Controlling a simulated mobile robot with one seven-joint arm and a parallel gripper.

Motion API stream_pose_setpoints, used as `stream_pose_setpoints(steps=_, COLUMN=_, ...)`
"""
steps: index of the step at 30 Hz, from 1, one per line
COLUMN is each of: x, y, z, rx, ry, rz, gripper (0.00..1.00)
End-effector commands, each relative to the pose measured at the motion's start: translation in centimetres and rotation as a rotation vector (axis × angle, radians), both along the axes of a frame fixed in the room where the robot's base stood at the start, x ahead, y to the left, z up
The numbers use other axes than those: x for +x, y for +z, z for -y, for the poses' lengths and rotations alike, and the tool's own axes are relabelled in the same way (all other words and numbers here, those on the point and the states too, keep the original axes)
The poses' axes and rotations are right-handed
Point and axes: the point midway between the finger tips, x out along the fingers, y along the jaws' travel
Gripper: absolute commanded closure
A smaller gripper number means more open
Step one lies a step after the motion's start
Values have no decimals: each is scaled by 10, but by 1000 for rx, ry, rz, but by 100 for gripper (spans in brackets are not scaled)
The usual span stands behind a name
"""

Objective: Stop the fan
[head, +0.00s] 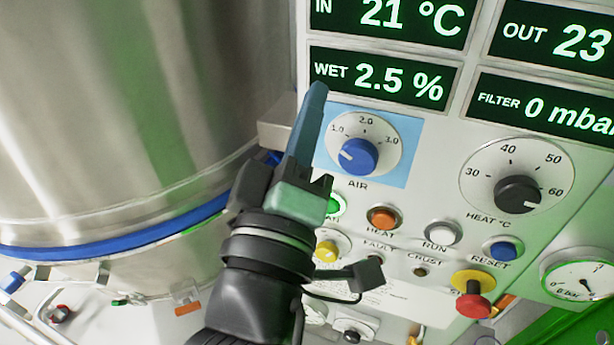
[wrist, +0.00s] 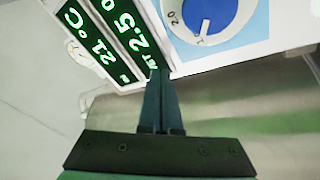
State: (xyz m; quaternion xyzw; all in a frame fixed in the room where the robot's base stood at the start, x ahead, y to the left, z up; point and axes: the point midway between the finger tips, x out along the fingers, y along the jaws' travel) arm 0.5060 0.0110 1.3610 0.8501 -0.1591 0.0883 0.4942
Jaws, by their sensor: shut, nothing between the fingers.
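The green fan button (head: 334,206) is on the control panel, partly hidden behind my gripper, with only the end of its label showing. My gripper (head: 318,90) is shut and empty. Its tips are in front of the panel, up and left of the fan button, by the WET display and the blue AIR knob (head: 358,156). In the wrist view my gripper (wrist: 159,76) points towards the displays, with the AIR knob (wrist: 207,10) at upper right. The fan button does not show there. I cannot tell whether the tips touch the panel.
Orange HEAT (head: 382,217), white RUN (head: 443,232) and blue RESET (head: 503,250) buttons lie to the right. A red mushroom button (head: 474,300) on yellow sits lower right. The WET display (head: 380,80) reads 2.5 %. A large steel vessel (head: 130,110) fills the left.

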Motion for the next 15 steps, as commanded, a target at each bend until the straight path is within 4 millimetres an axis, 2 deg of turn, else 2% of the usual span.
stream_pose_setpoints(steps=1, x=-1, y=-18, z=-4, rx=-113, ry=-48, rz=-77, gripper=100)
stream_pose_setpoints(steps=5, x=-12, y=-64, z=-8, rx=-444, ry=-169, rz=-253, gripper=100)
stream_pose_setpoints(steps=9, x=-36, y=-107, z=-13, rx=-841, ry=-266, rz=-432, gripper=100)
stream_pose_setpoints(steps=15, x=-80, y=-151, z=-21, rx=-1416, ry=-348, rz=-618, gripper=100)
